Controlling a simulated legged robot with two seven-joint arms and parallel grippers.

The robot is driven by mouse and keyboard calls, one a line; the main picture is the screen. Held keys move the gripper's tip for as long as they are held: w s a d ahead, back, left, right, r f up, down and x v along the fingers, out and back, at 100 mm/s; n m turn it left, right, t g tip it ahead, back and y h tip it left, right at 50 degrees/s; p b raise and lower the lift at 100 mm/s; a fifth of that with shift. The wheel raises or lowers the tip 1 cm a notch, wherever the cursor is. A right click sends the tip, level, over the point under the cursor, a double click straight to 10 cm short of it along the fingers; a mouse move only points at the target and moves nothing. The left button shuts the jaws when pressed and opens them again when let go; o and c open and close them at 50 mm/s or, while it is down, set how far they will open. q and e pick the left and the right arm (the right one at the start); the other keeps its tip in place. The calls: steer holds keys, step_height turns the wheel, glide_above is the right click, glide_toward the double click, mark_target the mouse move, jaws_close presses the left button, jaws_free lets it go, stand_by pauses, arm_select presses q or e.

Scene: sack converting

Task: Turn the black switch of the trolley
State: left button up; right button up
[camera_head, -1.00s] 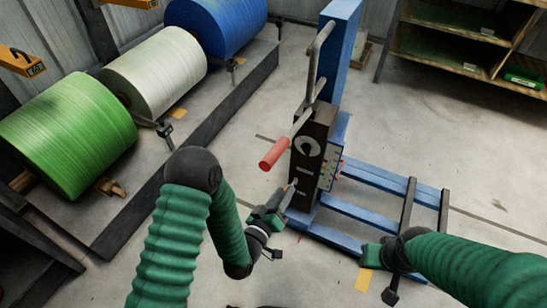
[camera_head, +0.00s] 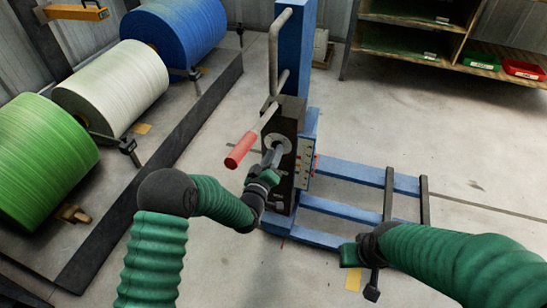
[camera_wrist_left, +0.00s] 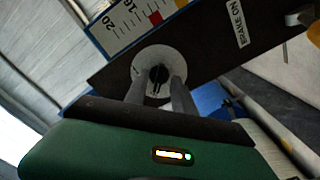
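The blue trolley (camera_head: 298,60) stands upright with a dark control box on its front. The black switch (camera_wrist_left: 158,74) sits at the centre of a pale round dial (camera_wrist_left: 144,64) on that box. My left gripper (camera_head: 276,152) reaches up to the dial and partly covers it in the head view. In the left wrist view its two grey fingers (camera_wrist_left: 160,88) are apart, one on each side of the switch. I cannot tell whether they touch it.
A lever with a red handle (camera_head: 241,150) sticks out left of the dial. Blue base rails (camera_head: 360,175) extend right along the floor. Green, white (camera_head: 115,85) and blue rolls lie on a rack at left. Shelves (camera_head: 440,45) stand at the back right.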

arm_select(q)
steer(key=shift+w, duration=0.1)
jaws_close()
